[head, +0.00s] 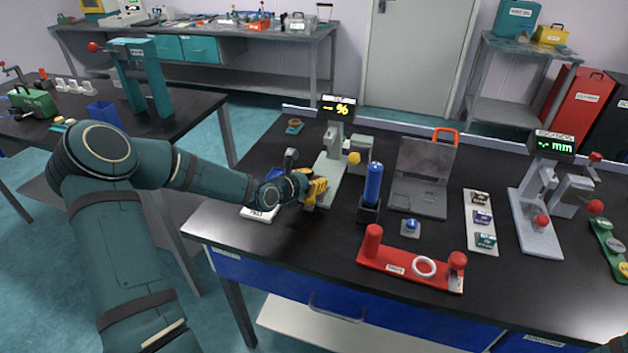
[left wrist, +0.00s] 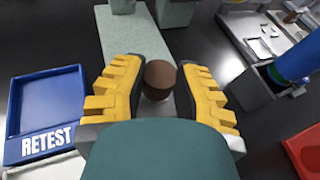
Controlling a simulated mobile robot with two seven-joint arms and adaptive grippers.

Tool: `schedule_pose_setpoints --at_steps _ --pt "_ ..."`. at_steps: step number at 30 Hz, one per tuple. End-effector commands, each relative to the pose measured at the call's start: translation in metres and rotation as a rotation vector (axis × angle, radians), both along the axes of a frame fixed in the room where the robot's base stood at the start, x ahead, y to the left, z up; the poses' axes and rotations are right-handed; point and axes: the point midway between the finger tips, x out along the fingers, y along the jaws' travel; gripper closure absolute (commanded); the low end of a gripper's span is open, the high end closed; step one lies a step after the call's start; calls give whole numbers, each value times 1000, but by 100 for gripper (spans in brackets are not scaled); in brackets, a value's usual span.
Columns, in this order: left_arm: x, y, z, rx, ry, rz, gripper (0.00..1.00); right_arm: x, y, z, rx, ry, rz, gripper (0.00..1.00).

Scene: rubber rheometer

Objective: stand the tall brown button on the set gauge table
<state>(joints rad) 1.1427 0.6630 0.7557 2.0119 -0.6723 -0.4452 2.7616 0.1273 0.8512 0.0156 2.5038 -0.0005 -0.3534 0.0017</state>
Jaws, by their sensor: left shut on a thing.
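My left gripper (head: 314,189) has yellow fingers and is shut on a round brown button (left wrist: 160,77), seen between the fingertips in the left wrist view. In the head view the fingers hide the button. The gripper is at the near left end of the pale grey-green base (head: 326,167) of the gauge with the "%" display (head: 339,107), which I take as the set gauge. The base also shows ahead of the fingers in the left wrist view (left wrist: 118,38). I cannot tell whether the button touches it.
A blue RETEST tray (left wrist: 45,110) lies left of the gripper. A blue cylinder in a dark holder (head: 373,184) stands close on its right. A red rack (head: 400,268) is at the front. The "mm" gauge (head: 540,200) stands farther right.

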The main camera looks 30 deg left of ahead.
Motion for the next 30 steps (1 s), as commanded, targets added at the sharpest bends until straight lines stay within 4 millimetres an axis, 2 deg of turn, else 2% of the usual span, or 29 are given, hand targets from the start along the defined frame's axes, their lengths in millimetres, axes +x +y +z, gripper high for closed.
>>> schedule_pose_setpoints --at_steps 2,3,4,17,30 --pt "0 0 -2 -2 0 1 97 0 0 1 0 0 0 32" --pt "0 0 -2 0 0 0 54 0 0 1 0 0 0 32" --pt "0 0 -2 0 0 0 46 0 0 0 0 0 0 32" --pt "-2 1 2 0 1 1 46 0 0 1 0 0 0 32" --pt "-66 13 28 -1 2 4 46 -5 1 27 3 11 2 32"
